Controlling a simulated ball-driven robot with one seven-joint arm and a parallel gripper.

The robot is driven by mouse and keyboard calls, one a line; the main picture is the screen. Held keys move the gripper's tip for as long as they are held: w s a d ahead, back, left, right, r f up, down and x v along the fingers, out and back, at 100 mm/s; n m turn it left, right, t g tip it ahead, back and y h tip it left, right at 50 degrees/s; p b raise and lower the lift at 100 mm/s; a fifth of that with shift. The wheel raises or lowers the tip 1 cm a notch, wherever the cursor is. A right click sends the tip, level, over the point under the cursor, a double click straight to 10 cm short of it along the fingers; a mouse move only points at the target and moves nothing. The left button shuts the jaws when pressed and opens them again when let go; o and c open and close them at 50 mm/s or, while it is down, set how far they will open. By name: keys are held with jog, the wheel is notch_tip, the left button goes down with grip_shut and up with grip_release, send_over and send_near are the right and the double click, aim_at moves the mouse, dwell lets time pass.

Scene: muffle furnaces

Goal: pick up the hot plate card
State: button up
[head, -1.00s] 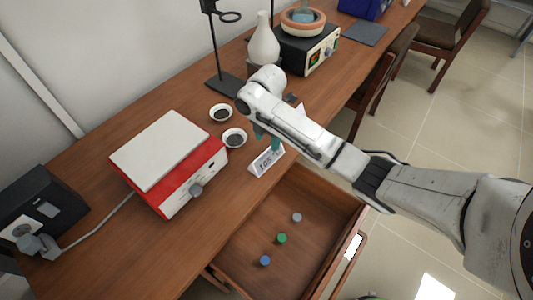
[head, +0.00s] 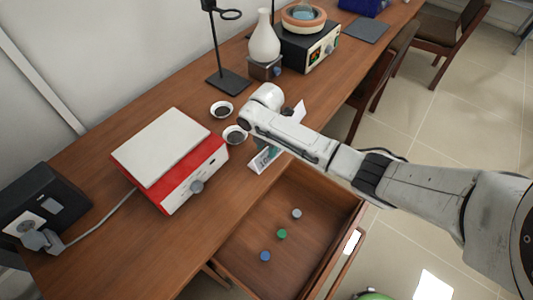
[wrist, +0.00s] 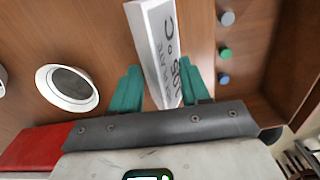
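The hot plate card (head: 262,160) is a white folded tent card with dark lettering. It stands on the table near the front edge, above the open drawer. In the wrist view the card (wrist: 160,50) runs up between the two teal fingers of my gripper (wrist: 158,83). The fingers are spread, one on each side of the card, with a small gap visible on the left; I cannot tell whether the right finger touches. In the head view my gripper (head: 271,151) is at the card, mostly hidden behind my arm, and covers the card's right part.
The open drawer (head: 325,195) holds several small coloured caps. A red hot plate (head: 193,180) stands left of the card, with two small dishes (head: 235,135) (head: 221,109) behind.

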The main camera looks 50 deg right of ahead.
jog(key=c, duration=0.8)
jog(key=shift+r, duration=0.1)
